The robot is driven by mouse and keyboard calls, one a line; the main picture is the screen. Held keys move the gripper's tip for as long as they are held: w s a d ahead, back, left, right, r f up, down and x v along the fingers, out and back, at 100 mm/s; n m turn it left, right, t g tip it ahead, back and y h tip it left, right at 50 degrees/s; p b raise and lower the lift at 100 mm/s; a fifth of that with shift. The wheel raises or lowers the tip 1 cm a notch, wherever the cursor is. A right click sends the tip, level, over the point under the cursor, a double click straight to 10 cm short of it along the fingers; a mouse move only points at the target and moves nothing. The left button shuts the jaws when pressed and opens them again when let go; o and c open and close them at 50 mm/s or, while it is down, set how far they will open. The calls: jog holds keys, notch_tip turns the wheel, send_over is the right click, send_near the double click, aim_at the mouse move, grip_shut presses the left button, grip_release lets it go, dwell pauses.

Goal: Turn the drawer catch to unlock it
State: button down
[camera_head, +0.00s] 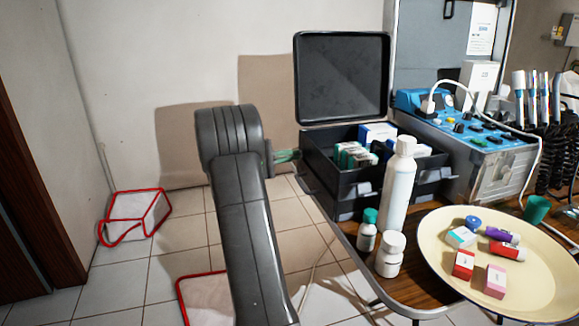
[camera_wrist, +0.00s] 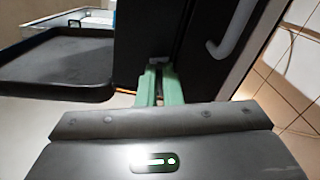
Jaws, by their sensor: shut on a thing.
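My gripper (camera_head: 286,155) reaches the left side of the black case (camera_head: 350,205) in the head view. In the wrist view its green fingers (camera_wrist: 156,84) are close together and point at the dark face of the case (camera_wrist: 190,30). They are shut on the drawer catch, which is small and mostly hidden between the fingertips. I cannot tell which way the catch is turned. A pale curved handle (camera_wrist: 232,36) is on the dark face, to the right of the fingers. The head view shows the fingers only from the side.
The case's lid (camera_head: 342,78) stands open. A white bottle (camera_head: 398,185) and two smaller bottles stand in front of the case. A cream tray (camera_head: 450,275) with small boxes is at the right. Red-edged white objects (camera_head: 135,212) lie on the floor at left.

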jog(key=shift+f+m+b, duration=0.15)
jog(key=shift+m+b, duration=0.7)
jog(key=shift+f+m+b, duration=0.15)
jog(key=shift+m+b, duration=0.7)
jog(key=shift+r, duration=0.1)
jog(key=c, duration=1.6)
grip_release()
jog(key=p+v, duration=0.3)
jog(key=v, duration=1.1)
jog(key=shift+d, duration=0.1)
